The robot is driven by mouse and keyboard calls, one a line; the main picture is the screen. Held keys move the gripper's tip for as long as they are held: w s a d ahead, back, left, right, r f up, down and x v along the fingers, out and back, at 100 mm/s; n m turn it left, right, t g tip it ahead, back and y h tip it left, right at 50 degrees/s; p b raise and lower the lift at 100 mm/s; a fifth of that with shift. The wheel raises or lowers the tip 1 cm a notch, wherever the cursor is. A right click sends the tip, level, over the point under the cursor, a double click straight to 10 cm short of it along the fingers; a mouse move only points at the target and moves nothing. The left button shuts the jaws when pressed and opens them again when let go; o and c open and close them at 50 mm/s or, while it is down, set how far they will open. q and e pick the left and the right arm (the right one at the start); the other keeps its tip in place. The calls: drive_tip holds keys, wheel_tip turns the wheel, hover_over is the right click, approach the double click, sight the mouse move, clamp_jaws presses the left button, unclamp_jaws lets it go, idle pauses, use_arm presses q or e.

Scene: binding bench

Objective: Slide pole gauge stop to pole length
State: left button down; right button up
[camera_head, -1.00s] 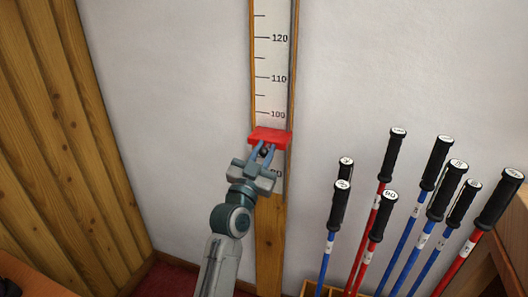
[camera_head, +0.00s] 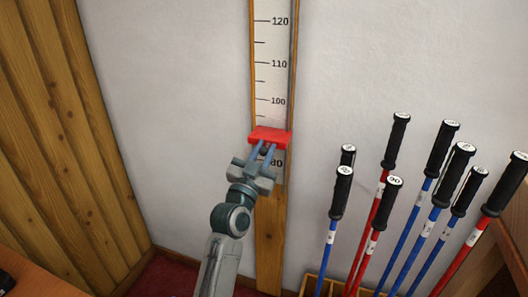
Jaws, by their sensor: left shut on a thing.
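The red gauge stop (camera_head: 270,136) sits across the upright pole gauge (camera_head: 270,80), a pale scale in a wooden frame on the wall. It lies below the 100 mark and just above the 80 mark, covering the scale about where 90 falls. My left gripper (camera_head: 264,152) comes up from below and is shut at the stop's front lower side; the exact grip is partly hidden by the fingers. Several ski poles with black grips and red or blue shafts, one a red pole (camera_head: 378,215), stand at the right with numbered caps. My right gripper is not in view.
The poles stand in a wooden rack (camera_head: 313,284) at the lower right, clear of my left arm. Wood panelling (camera_head: 55,130) covers the left side. A wooden edge shows at the far right. The white wall around the gauge is bare.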

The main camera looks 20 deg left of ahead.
use_arm(q)
drive_tip(key=c, duration=1.3)
unclamp_jaws()
drive_tip(key=shift+s+f, duration=0.25)
drive_tip(key=shift+s, duration=0.2)
drive_tip(key=b+v, duration=0.2)
drive_tip(key=v, duration=0.7)
drive_tip(key=shift+s, duration=0.4)
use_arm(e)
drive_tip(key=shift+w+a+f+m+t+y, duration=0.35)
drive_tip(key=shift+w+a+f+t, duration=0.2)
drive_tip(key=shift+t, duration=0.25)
use_arm(q)
drive_tip(key=shift+f, duration=0.1)
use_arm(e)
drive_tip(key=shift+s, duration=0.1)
